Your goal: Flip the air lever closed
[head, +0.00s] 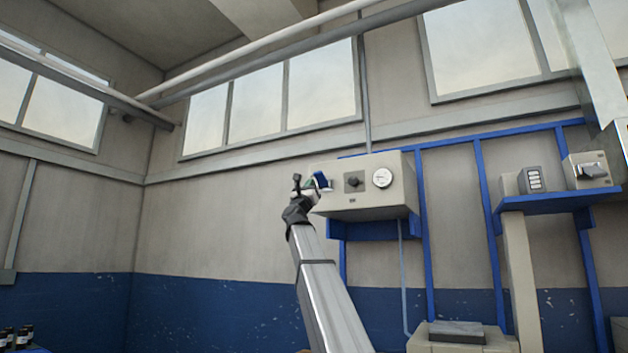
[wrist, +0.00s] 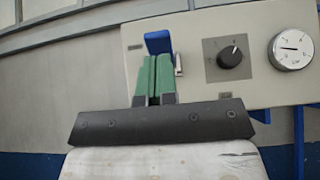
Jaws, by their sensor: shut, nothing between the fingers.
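The air lever has a blue handle (wrist: 158,42) that shows just beyond my fingertips in the wrist view. In the head view the blue handle (head: 320,180) is at the left end of the beige control box (head: 365,203). My gripper (wrist: 153,62) is shut and empty, its green fingers pressed together. It is in front of the lever and covers the lower part of the handle, so I cannot tell whether they touch. A small silver piece (wrist: 178,64) shows right of the fingers. In the head view my gripper (head: 310,184) is small beside the handle.
The box face carries a black knob (wrist: 230,56) and a round gauge (wrist: 291,49) right of the lever. Blue frame posts (head: 428,250) stand beneath and beside the box. A blue shelf (head: 545,200) with devices is farther right. Left of the box is bare wall.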

